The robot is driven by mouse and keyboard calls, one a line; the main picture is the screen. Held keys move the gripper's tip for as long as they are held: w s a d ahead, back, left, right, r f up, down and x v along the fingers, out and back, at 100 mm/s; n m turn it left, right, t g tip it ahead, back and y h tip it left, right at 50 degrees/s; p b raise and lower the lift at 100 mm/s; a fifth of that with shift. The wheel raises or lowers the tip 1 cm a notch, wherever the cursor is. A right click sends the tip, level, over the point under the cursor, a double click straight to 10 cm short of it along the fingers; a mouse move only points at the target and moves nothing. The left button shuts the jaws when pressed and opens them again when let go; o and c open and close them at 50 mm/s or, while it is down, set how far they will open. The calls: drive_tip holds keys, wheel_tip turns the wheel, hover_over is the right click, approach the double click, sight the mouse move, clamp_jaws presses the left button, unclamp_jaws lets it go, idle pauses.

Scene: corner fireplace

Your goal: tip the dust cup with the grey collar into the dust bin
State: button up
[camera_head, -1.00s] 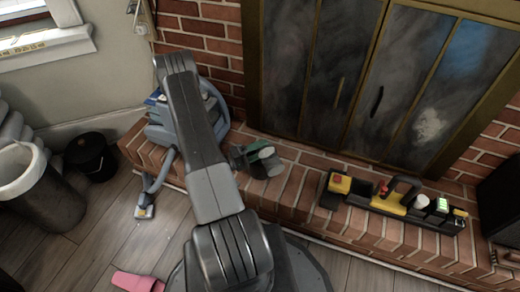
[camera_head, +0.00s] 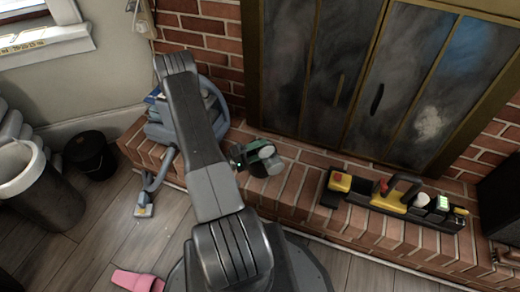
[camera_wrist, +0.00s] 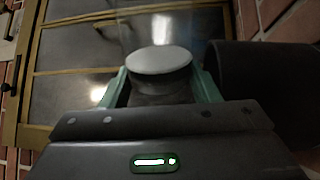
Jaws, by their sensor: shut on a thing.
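My gripper (camera_head: 252,157) has green fingers and is over the brick hearth, right of my arm. It is shut on a cup (camera_head: 272,167) with a pale grey round part. In the wrist view the fingers (camera_wrist: 160,88) stand on both sides of the held cup, whose grey disc (camera_wrist: 158,60) faces the camera over a dark body. I take it for the dust cup with the grey collar; its far part is unclear. A tall dark grey bin (camera_head: 50,200) with a pale liner stands at the far left. A black bucket (camera_head: 88,160) stands beside it. I cannot tell which is the dust bin.
A blue-grey vacuum cleaner (camera_head: 160,130) sits on the hearth behind my arm, its floor nozzle (camera_head: 143,210) on the floorboards. A black tray (camera_head: 378,208) with yellow and other items lies on the hearth at right. Fireplace doors (camera_head: 345,80) stand behind. A pink object (camera_head: 135,281) lies on the floor.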

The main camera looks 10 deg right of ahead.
drive_tip(key=shift+f, duration=0.1)
drive_tip(key=shift+n, duration=0.5)
drive_tip(key=shift+s+f, duration=0.15)
